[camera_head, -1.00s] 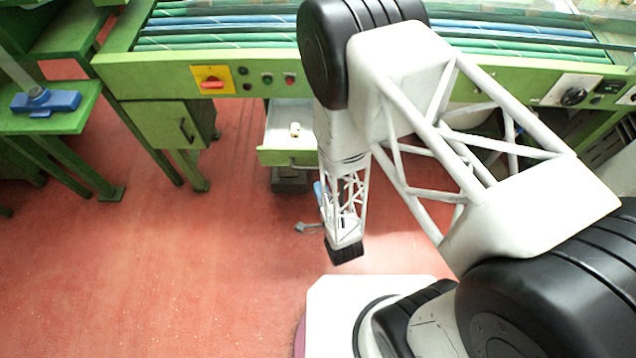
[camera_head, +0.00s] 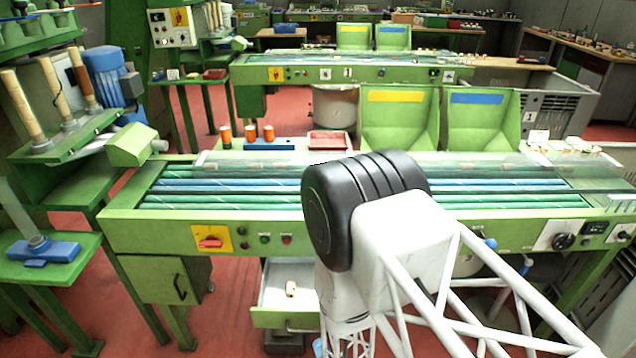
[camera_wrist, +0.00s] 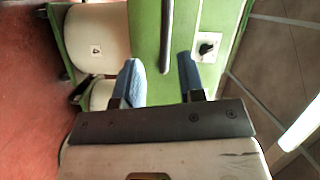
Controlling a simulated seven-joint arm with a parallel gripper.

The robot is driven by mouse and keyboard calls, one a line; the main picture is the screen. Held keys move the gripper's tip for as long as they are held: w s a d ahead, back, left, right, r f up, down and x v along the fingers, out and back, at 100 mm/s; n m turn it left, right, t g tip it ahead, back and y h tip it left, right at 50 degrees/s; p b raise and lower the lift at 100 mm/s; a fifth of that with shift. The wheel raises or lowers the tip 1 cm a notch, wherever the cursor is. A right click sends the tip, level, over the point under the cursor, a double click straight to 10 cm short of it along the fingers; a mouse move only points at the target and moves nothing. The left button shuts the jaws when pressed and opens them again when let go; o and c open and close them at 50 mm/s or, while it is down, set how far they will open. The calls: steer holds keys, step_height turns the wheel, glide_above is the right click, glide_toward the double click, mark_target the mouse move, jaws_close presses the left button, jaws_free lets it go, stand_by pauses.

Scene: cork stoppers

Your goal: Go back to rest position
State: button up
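My gripper (camera_wrist: 161,75) shows in the wrist view with its two blue fingers apart and nothing between them. In the head view my arm's elbow and forearm stand in front of the green machine (camera_head: 130,235), and the gripper end is mostly cut off by the bottom edge. A small pale cork-like piece (camera_head: 291,289) lies in the open drawer (camera_head: 285,318) under the machine, left of my forearm. My gripper is apart from it.
Green conveyor benches with blue and green rollers (camera_head: 240,184) stretch across the view. A side table (camera_head: 75,258) with a blue fixture stands at the left. Green bins (camera_head: 397,120) and orange-topped spools (camera_head: 250,133) stand behind. Red floor (camera_head: 225,320) is free left of the drawer.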

steer(key=w+d+r+n+g+h, duration=0.2)
steer(key=d+r+g, duration=0.1)
steer(key=r, duration=0.6)
steer(key=w+d+r+n+g+h, duration=0.1)
steer(key=w+d+r+n+g, duration=0.2)
steer(key=r, duration=0.5)
steer(key=w+d+r+n+g+h, duration=0.2)
steer(key=d+r+g, duration=0.1)
steer(key=r, duration=0.6)
steer(key=s+d+r+n+g, duration=0.2)
steer(key=s+d+r, duration=0.2)
steer(key=s+r, duration=0.6)
steer(key=s+d+r+n+g+h, duration=0.1)
steer(key=s+d+r+n+g, duration=0.1)
steer(key=s+r, duration=0.8)
step_height(320, 180, up, 4)
steer(key=shift+s+d+r+g, duration=0.1)
steer(key=shift+s+d+g, duration=0.25)
steer(key=shift+d+g, duration=0.65)
